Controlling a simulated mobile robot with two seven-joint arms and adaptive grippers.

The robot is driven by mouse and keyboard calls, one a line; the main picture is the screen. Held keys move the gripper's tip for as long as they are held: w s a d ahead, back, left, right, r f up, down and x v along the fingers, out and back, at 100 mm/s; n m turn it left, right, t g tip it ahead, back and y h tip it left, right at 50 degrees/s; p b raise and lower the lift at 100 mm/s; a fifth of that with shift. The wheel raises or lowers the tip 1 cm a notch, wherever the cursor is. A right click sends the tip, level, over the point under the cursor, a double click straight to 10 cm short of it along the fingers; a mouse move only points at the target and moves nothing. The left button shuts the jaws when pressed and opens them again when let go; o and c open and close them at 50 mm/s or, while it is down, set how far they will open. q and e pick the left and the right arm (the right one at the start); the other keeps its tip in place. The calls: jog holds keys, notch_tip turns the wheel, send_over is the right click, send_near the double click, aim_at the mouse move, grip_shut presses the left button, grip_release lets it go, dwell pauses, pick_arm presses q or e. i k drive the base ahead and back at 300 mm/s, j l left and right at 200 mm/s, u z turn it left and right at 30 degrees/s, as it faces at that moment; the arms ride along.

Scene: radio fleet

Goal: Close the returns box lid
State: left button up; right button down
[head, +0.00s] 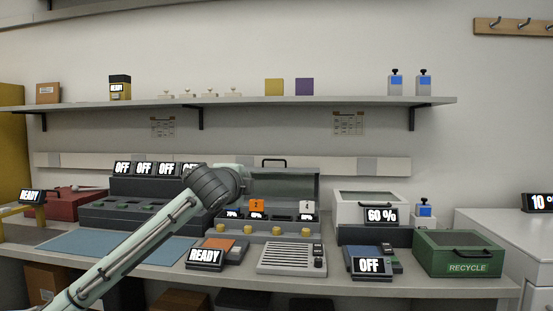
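No label reading "returns" is legible. A grey box (228,229) with yellow knobs along its front stands mid-bench. Its lid (298,187) is raised upright, with a dark handle on top, and items tagged 2 and 4 show inside. A green box (459,254) marked RECYCLE stands at the right end, its lid with a dark handle looking shut. A red box (75,206) at the far left is partly hidden. My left arm crosses from the lower left, its dark joint in front of the grey box's left side. No fingers of either gripper show.
A white box (347,213) with a clear-topped lid and a 60% display stands right of the grey box. A READY unit (206,259), a slotted tray (290,260) and an OFF unit (370,266) line the front edge. A shelf (250,103) runs above. A blue mat (85,243) looks clear.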

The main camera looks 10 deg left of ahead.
aim_at(281, 202)
jog(key=i, duration=1.5)
